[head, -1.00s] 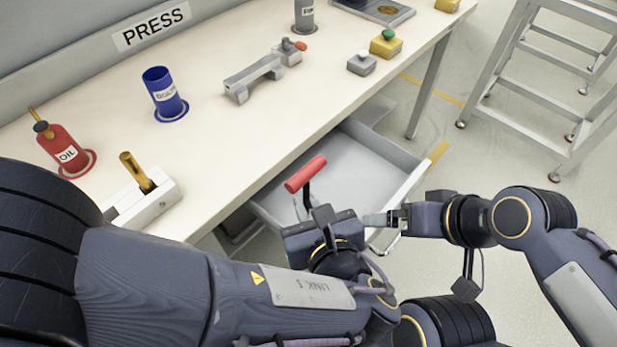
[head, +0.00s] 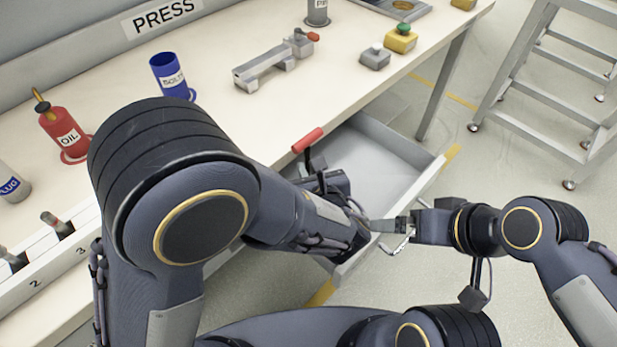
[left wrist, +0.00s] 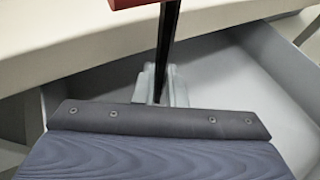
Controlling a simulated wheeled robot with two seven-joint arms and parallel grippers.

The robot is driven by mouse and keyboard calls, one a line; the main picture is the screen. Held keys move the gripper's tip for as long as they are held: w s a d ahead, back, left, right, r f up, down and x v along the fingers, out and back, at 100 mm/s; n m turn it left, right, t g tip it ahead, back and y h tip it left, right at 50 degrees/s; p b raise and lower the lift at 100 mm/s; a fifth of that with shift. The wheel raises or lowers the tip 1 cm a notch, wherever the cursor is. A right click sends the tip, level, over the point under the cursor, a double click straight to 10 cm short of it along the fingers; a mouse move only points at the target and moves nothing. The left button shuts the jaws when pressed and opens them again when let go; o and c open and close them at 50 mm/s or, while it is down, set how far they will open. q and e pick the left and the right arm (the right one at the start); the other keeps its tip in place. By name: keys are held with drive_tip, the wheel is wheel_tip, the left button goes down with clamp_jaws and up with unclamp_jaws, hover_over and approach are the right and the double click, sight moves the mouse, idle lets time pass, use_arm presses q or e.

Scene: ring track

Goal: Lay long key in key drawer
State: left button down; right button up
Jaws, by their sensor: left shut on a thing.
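The long key has a red bar handle (head: 307,140) and a thin black shaft. My left gripper (head: 318,178) is shut on the shaft, with the red handle up. In the left wrist view the black shaft (left wrist: 168,45) runs down between the grey fingertips (left wrist: 160,85), and its lower end is hidden. The key drawer (head: 372,165) is pulled out under the bench; its visible floor looks empty. The key shows over the drawer's left part, near the bench edge. My right gripper (head: 396,225) is at the drawer's front handle (head: 398,243); its jaw opening is unclear.
The bench front edge (head: 385,90) overhangs the drawer's back. On the bench stand a grey fixture (head: 262,72), a blue cup (head: 172,75), a red oil can (head: 64,132) and button boxes (head: 400,40). A metal step frame (head: 535,110) stands at right.

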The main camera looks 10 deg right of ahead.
use_arm(q)
wheel_tip(320, 180, down, 2)
drive_tip(key=shift+f, duration=0.2)
use_arm(e)
drive_tip(key=shift+f, duration=0.45)
drive_tip(key=shift+r, duration=0.1)
use_arm(q)
drive_tip(key=shift+f+b, duration=0.2)
drive_tip(key=shift+b, duration=0.15)
use_arm(e)
drive_tip(key=shift+f, duration=0.3)
use_arm(q)
drive_tip(key=c, duration=1.5)
unclamp_jaws()
drive_tip(key=shift+r, duration=0.1)
use_arm(e)
drive_tip(key=shift+r, duration=0.1)
use_arm(q)
drive_tip(key=shift+r, duration=0.1)
use_arm(e)
drive_tip(key=shift+r, duration=0.1)
